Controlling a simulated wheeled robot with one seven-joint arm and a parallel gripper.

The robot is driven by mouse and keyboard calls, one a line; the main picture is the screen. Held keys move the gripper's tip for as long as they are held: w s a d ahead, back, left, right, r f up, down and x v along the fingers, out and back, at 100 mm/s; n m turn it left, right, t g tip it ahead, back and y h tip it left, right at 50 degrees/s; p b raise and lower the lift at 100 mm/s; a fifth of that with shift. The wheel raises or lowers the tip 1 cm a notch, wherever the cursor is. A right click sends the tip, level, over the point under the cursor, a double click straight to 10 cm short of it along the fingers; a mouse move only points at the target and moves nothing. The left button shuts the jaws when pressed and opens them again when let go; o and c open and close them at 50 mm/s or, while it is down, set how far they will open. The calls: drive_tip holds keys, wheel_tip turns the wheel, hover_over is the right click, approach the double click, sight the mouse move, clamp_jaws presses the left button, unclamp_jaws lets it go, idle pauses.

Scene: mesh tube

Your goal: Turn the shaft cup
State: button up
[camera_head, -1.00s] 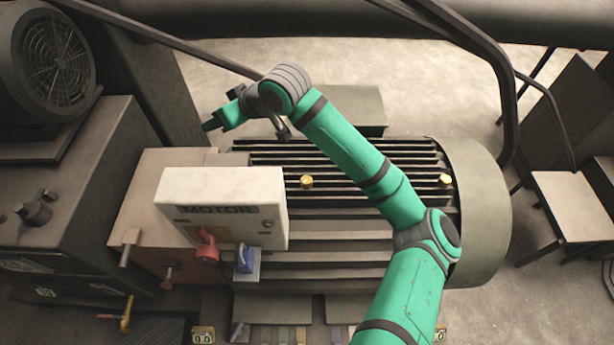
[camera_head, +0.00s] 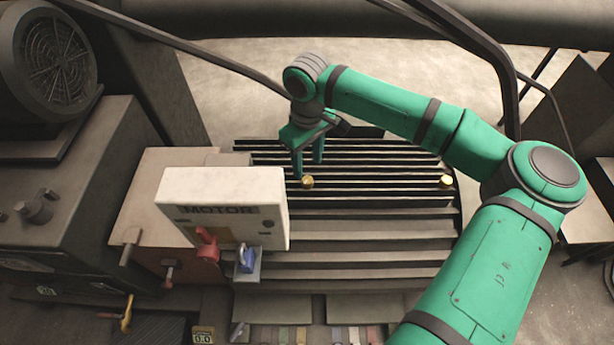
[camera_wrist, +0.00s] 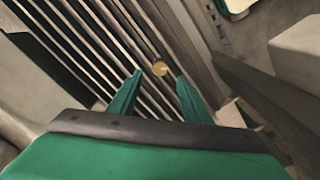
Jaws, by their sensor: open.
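Two small brass cups sit on top of the ribbed motor: a left one (camera_head: 307,182) and a right one (camera_head: 446,181). I cannot tell which one the task calls the shaft cup. My green gripper (camera_head: 308,169) points down over the motor's ribs, close to the left cup. It is open and empty. In the wrist view, one round brass cup (camera_wrist: 160,68) shows just beyond and between my two fingertips (camera_wrist: 159,76). The fingers do not appear to touch it.
A white MOTOR box (camera_head: 226,190) with a red switch (camera_head: 207,244) and a blue padlock (camera_head: 247,259) stands in front of the left cup. A dark bar crosses behind my wrist, and a thick dark pipe (camera_head: 490,60) bends down at the right.

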sight(307, 180)
wheel_tip(307, 180, down, 7)
drive_tip(key=shift+f, duration=0.2)
idle(0.3)
drive_tip(key=c, duration=1)
